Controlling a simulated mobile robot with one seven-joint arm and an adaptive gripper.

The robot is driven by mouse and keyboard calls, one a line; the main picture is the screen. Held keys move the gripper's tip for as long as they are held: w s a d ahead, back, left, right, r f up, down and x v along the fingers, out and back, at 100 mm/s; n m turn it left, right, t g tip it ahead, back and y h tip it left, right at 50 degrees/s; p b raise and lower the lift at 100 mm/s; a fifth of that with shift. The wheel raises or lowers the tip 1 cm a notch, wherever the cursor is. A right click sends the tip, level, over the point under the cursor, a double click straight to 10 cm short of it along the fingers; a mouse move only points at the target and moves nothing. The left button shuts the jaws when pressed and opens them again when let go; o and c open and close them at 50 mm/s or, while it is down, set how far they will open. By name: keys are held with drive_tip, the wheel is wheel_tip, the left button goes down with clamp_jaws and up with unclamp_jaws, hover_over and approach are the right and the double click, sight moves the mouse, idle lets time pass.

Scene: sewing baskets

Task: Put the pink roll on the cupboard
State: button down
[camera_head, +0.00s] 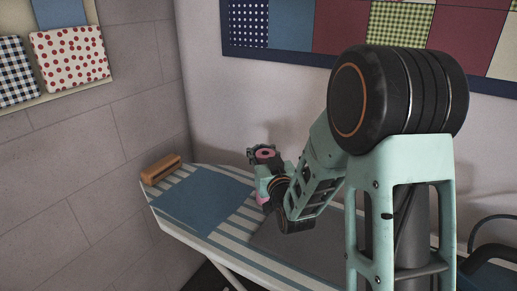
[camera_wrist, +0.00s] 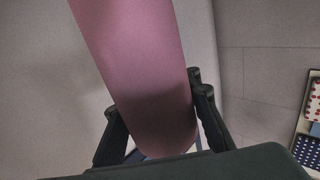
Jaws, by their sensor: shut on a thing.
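The pink roll (camera_wrist: 135,60) fills the middle of the wrist view, between the two black fingers of my gripper (camera_wrist: 155,105). My gripper is shut on it. No cupboard can be made out in either view.
A striped ironing board (camera_head: 237,227) stands below my gripper, with a blue cloth (camera_head: 203,205), a grey cloth (camera_head: 290,242) and a brown block (camera_head: 160,168) on it. Walls close in behind and at left.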

drive_tip(key=shift+s, duration=0.1)
drive_tip(key=shift+f, duration=0.1)
drive_tip(key=shift+f, duration=0.1)
drive_tip(key=c, duration=1.4)
unclamp_jaws()
drive_tip(key=shift+c, duration=0.2)
